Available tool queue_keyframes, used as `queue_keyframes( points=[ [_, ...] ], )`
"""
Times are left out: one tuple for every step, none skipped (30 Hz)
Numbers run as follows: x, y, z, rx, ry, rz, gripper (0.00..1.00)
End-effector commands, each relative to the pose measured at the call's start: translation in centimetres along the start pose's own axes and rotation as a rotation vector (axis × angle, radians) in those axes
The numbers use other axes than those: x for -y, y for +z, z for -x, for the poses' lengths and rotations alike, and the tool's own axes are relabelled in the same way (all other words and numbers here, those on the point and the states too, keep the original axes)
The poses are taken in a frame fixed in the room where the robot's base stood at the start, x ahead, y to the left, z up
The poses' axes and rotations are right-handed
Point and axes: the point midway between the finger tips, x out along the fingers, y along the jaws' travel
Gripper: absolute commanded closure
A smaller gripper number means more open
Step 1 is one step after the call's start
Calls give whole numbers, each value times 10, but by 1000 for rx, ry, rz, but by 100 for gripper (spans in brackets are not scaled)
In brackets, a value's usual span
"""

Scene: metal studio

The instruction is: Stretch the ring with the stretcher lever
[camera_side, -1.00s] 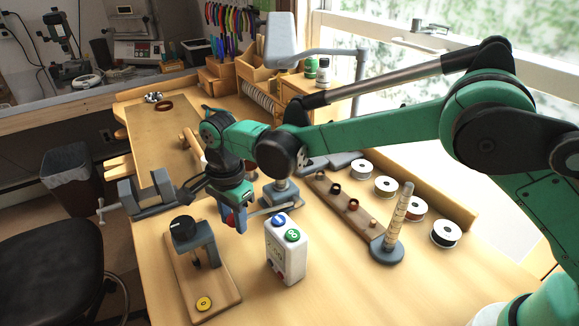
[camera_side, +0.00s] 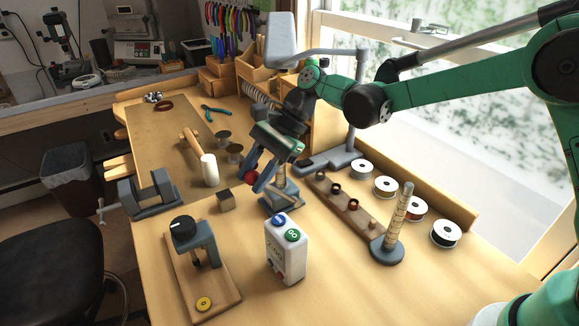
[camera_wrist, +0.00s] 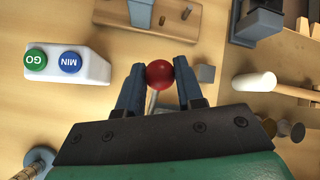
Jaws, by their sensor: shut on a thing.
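The stretcher (camera_side: 283,200), a blue-grey stand, is on the bench behind the white button box, partly covered by my gripper. Its lever ends in a red ball knob (camera_side: 251,177). My gripper (camera_side: 256,183) is shut on the knob, which shows between both fingertips in the wrist view (camera_wrist: 159,74). A thin grey piece of the lever shows below the knob there. The top of the stretcher is hidden behind my gripper, and I cannot see a ring on it. Several copper-coloured rings stand on a wooden strip (camera_side: 366,217) to the right.
A white box (camera_side: 284,262) with blue and green buttons stands in front. A board with a grey clamp (camera_side: 197,240), a vise (camera_side: 147,194), a mallet (camera_side: 210,170) and a small metal block (camera_side: 226,201) lie left. A ring mandrel (camera_side: 393,230) and wire spools (camera_side: 446,234) are right.

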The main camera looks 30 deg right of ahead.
Motion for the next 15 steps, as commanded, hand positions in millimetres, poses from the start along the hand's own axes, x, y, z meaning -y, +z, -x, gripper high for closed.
queue_keyframes(
  points=[
    [0, -1, 4, 25, -12, -2, 100],
    [0, -2, 6, 28, -13, -2, 100],
    [0, -2, 8, 26, -11, -1, 100],
    [-1, -2, 9, 25, -11, -1, 100],
    [-1, -3, 11, 24, -11, -1, 100],
    [-1, -3, 12, 24, -10, -1, 100],
    [-1, -4, 13, 23, -10, 0, 100],
    [-1, -4, 14, 23, -10, 0, 100],
    [-2, -4, 15, 22, -10, 0, 100],
    [-2, -5, 16, 22, -9, 0, 100],
    [-2, -5, 17, 21, -9, -1, 100],
    [-2, -5, 17, 21, -9, -1, 100],
    [-2, -6, 18, 20, -9, -1, 100],
    [-2, -6, 18, 20, -8, -1, 100],
    [-2, -6, 18, 20, -8, -1, 100]
  ],
)
